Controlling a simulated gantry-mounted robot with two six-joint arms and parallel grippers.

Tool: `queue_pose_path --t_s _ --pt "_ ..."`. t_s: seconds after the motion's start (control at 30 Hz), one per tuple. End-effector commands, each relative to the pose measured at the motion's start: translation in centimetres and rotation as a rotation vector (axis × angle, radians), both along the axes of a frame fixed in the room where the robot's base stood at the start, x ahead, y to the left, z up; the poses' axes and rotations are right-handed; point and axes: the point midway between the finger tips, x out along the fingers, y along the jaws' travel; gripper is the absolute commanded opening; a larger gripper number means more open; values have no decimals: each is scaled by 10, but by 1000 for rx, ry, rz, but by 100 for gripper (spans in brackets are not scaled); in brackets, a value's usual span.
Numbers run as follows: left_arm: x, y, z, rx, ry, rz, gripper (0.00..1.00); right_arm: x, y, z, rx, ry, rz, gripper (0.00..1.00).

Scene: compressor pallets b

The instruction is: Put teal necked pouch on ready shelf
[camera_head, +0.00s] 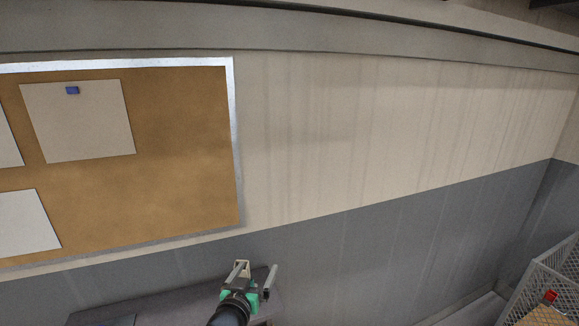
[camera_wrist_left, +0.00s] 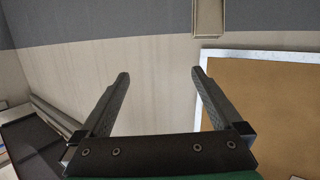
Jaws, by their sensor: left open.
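My left gripper (camera_head: 255,275) shows at the bottom of the head view, raised in front of the grey lower wall. In the left wrist view its two fingers (camera_wrist_left: 158,75) are spread apart with nothing between them. That view faces the wall and a cork board. I do not see the teal necked pouch in either view. I cannot pick out the ready shelf. My right gripper is in neither view.
A cork board (camera_head: 185,150) with pinned papers hangs on the wall at left. A wire mesh cage (camera_head: 537,287) stands at the lower right, with a small red item (camera_head: 550,296) in it. A dark surface (camera_wrist_left: 30,145) shows at the wrist view's lower left.

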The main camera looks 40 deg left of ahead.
Motion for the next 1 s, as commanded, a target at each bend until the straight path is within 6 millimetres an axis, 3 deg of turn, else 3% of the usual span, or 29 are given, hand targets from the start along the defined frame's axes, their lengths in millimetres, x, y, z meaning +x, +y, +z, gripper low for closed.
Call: queue_pose_path --t_s 0.03,0.17,0.2,0.3,0.4,0.5,0.6,1.0 --pt "12 -24 51 33 -96 -61 100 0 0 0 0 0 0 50" --pt "16 -99 186 126 -366 -238 100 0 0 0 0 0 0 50" --pt "7 -124 227 156 -454 -292 100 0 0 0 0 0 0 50" --pt "-30 -180 314 225 -665 -413 100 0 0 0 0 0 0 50" --pt "-75 -221 374 280 -838 -498 100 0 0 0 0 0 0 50" --pt "-109 -243 406 315 -948 -544 100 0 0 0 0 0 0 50" --pt "-124 -251 418 329 -994 -563 100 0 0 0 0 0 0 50" --pt "-125 -251 418 329 -994 -563 100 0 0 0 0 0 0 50"
